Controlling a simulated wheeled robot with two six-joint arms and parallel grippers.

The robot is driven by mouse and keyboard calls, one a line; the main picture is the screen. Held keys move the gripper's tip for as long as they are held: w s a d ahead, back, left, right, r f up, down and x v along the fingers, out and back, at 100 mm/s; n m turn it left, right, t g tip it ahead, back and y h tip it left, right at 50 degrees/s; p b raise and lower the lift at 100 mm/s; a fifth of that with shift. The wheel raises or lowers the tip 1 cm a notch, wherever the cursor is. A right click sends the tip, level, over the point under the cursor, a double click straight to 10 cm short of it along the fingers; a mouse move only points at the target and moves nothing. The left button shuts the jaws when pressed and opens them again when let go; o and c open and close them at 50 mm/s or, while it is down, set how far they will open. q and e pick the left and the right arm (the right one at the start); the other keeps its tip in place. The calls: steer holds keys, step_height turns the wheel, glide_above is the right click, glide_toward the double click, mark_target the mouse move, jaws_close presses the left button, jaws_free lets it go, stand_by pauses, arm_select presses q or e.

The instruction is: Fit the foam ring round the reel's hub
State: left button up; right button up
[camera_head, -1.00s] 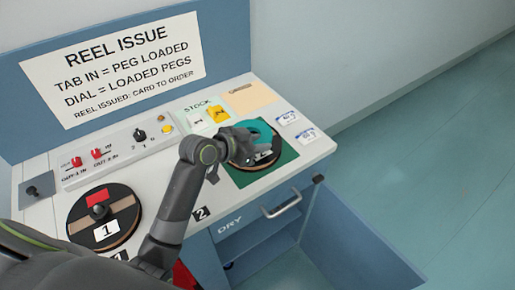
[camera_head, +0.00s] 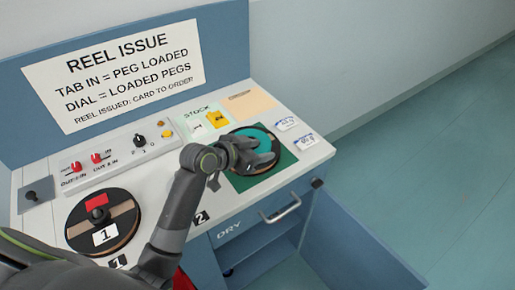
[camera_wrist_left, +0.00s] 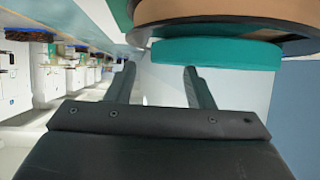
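The teal foam ring (camera_head: 266,134) lies over the dark reel (camera_head: 234,164) on the green mat at the right of the counter. The gripper hides the middle of that reel, so I cannot tell whether the ring surrounds the hub. My left gripper (camera_head: 262,155) is just over the ring. In the left wrist view, its two fingers (camera_wrist_left: 160,75) stand apart with nothing gripped between them. The ring (camera_wrist_left: 215,54) shows there just past the fingertips, against the reel (camera_wrist_left: 230,12). My right gripper is not in view.
Another reel (camera_head: 125,222), labelled 1, lies at the counter's left. The floor to the right is clear.

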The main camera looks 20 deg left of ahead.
arm_select(q)
steer(key=shift+s+a+f, duration=0.1)
steer(key=shift+a+f, duration=0.2)
steer(key=shift+f, duration=0.4)
steer(key=shift+r, duration=0.25)
steer(key=s+a+r+p, duration=0.1)
steer(key=a+r+p, duration=0.1)
steer(key=p, duration=0.1)
steer(key=shift+s+r+p, duration=0.3)
steer(key=shift+s+r, duration=0.1)
steer(key=p+v, duration=0.4)
steer(key=v, duration=0.4)
steer(key=shift+s+r+p, duration=0.15)
steer(key=shift+s+p, duration=0.15)
steer(key=shift+p, duration=0.1)
